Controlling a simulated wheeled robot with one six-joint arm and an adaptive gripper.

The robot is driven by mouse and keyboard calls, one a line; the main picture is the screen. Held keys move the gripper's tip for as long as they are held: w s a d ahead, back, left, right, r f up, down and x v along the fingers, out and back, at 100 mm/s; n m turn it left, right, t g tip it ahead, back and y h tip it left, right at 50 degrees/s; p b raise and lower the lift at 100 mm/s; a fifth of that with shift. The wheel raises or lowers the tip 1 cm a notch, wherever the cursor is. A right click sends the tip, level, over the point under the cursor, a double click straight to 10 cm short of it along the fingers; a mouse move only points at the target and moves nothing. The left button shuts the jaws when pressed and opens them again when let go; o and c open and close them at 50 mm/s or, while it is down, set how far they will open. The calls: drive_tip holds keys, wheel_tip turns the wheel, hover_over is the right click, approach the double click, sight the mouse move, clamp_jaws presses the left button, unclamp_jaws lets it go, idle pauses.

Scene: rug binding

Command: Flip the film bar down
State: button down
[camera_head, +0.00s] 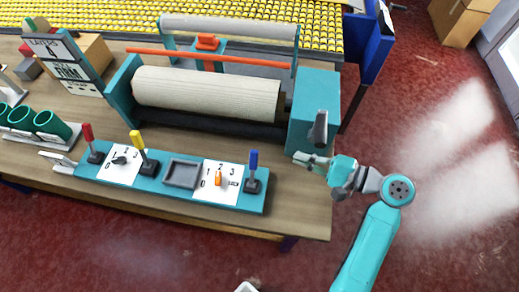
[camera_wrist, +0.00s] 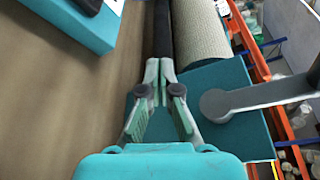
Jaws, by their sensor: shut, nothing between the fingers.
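A long orange bar (camera_head: 215,57), which I take to be the film bar, runs across the teal machine above and behind the cream roll (camera_head: 207,93). An orange clamp-like piece (camera_head: 207,43) stands behind its middle. My gripper (camera_head: 301,159) is at the front right corner of the machine, beside the teal end box (camera_head: 313,98) and well away from the bar. Its fingers are shut and empty; they also show in the wrist view (camera_wrist: 159,68), pointing along the dark roller beside the cream roll (camera_wrist: 202,35).
A grey crank handle (camera_head: 318,128) sticks out of the end box close above my gripper. A teal control panel (camera_head: 160,180) with red, yellow and blue levers lies in front. Green cups (camera_head: 52,124) and signs (camera_head: 70,62) stand at left.

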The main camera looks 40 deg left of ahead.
sight(253, 158)
drive_tip(key=shift+a, duration=0.1)
drive_tip(key=x, duration=0.9)
drive_tip(key=shift+s+a+f, duration=0.1)
drive_tip(key=shift+a+f, duration=0.05)
drive_tip(key=shift+a, duration=0.1)
drive_tip(key=shift+s, duration=0.3)
drive_tip(key=shift+s+d+r, duration=0.35)
drive_tip(key=shift+s+r, duration=0.15)
drive_tip(key=shift+s, duration=0.1)
drive_tip(key=shift+s+d+r, duration=0.4)
drive_tip(key=shift+s+r, duration=0.1)
drive_tip(key=shift+s, duration=0.1)
drive_tip(key=shift+s+r, duration=0.1)
